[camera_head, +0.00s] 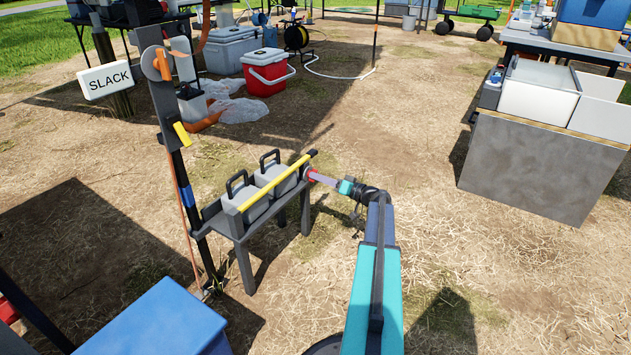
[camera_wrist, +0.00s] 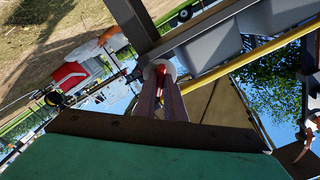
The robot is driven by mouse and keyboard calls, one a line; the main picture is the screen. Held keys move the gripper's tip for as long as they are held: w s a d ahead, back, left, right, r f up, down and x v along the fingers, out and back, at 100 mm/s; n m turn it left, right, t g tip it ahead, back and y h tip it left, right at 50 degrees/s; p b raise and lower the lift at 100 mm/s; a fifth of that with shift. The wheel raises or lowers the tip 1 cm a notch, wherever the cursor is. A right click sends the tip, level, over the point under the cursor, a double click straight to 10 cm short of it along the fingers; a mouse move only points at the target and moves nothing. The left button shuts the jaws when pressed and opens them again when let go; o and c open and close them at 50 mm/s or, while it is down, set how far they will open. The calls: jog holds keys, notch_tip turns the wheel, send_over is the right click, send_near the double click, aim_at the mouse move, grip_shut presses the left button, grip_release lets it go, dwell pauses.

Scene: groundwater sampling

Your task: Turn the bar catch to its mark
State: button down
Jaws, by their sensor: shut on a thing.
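A yellow bar (camera_head: 272,184) runs slanting across the front of two grey jugs with black handles (camera_head: 283,178) on a small dark stand. It also shows in the wrist view (camera_wrist: 248,54). A small red catch (camera_head: 310,173) sits at the bar's right end. My gripper (camera_head: 316,176) reaches it from the right and is shut on it. In the wrist view the two fingers (camera_wrist: 161,90) close around the red piece (camera_wrist: 161,76), with a pale round part behind it. The fingers hide much of the catch, and I cannot make out its mark.
A blue box (camera_head: 160,322) is at the front left. A red cooler (camera_head: 266,72) stands behind, and a grey counter (camera_head: 535,165) at right. Open ground lies between.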

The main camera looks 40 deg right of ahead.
jog(key=shift+d+n, duration=0.1)
jog(key=shift+n, duration=3.8)
jog(key=c, duration=1.8)
grip_release()
jog(key=shift+o, duration=0.2)
jog(key=shift+s, duration=0.15)
jog(key=p+v, duration=0.5)
jog(key=v, duration=0.8)
jog(key=shift+s, duration=0.3)
jog(key=shift+f, duration=0.1)
